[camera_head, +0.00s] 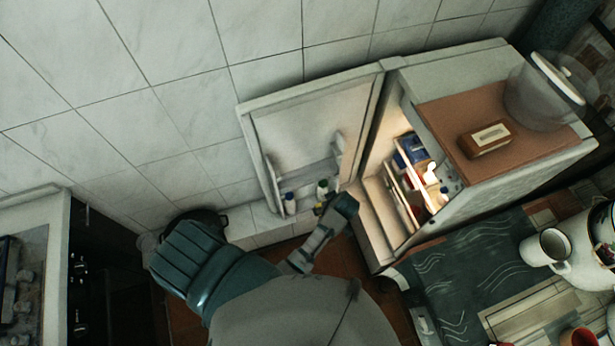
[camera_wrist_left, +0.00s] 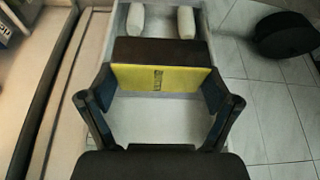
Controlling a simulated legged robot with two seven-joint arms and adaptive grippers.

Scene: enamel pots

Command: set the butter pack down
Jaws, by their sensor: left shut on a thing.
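The butter pack (camera_wrist_left: 158,80) shows in the wrist view as a block with a yellow face, dark print and a dark brown side. My left gripper (camera_wrist_left: 160,92) is shut on it, one finger on each side. In the head view the left gripper (camera_head: 322,207) is at the open front of the fridge (camera_head: 480,205), beside its open door (camera_head: 310,130). Only a small yellow bit of the pack shows there, the rest hidden by my wrist. My right gripper is not in view.
Bottles (camera_head: 289,203) stand in the fridge door's shelf. Lit fridge shelves hold several items. A brown-and-cream box (camera_head: 485,139) and a clear lidded bowl (camera_head: 545,90) stand on the fridge top. A dark pot (camera_wrist_left: 285,35) is on the right in the wrist view.

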